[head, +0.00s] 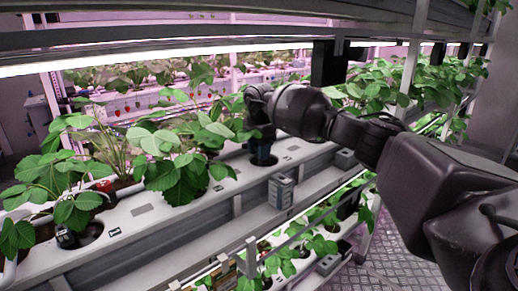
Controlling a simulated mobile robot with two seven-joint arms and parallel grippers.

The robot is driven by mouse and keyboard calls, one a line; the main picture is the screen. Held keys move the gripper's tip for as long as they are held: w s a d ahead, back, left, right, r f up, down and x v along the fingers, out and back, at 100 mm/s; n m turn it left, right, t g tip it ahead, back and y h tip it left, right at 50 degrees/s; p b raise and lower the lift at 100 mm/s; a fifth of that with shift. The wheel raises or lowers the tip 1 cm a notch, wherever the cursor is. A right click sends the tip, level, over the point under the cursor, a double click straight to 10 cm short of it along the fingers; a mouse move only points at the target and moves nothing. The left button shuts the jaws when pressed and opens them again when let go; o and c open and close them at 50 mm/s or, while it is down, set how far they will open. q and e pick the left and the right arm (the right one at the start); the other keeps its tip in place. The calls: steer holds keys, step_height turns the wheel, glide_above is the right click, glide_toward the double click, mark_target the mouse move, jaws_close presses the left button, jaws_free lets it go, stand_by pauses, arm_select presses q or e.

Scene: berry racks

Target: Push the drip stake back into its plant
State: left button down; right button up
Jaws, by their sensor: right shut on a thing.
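My right arm comes in from the right, and its gripper (263,157) points down at the white growing gutter (150,216), close to a planting spot. The gripper is shut on the drip stake, which is mostly hidden by the dark fingers. Strawberry plants (178,178) with broad green leaves grow from the gutter just left of the gripper, and some leaves touch or overlap the wrist in the picture. Whether the stake tip is in the plant's substrate cannot be seen. My left gripper is not in view.
A dark fitting (67,238) sits in a gutter opening at the lower left. A small grey box (281,191) is on the gutter's front side. A lower plant tier (290,262) lies beneath. A lit shelf hangs above. The textured floor (400,262) is clear at the lower right.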

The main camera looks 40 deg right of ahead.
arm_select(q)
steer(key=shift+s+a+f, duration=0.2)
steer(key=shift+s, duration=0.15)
arm_select(e)
steer(key=shift+f, duration=0.65)
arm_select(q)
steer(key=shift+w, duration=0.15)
arm_select(e)
steer(key=shift+f, duration=0.6)
steer(key=o, duration=1.1)
steer(key=shift+c, duration=0.2)
steer(key=o, duration=0.4)
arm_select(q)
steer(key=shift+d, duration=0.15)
arm_select(e)
steer(key=shift+r, duration=0.15)
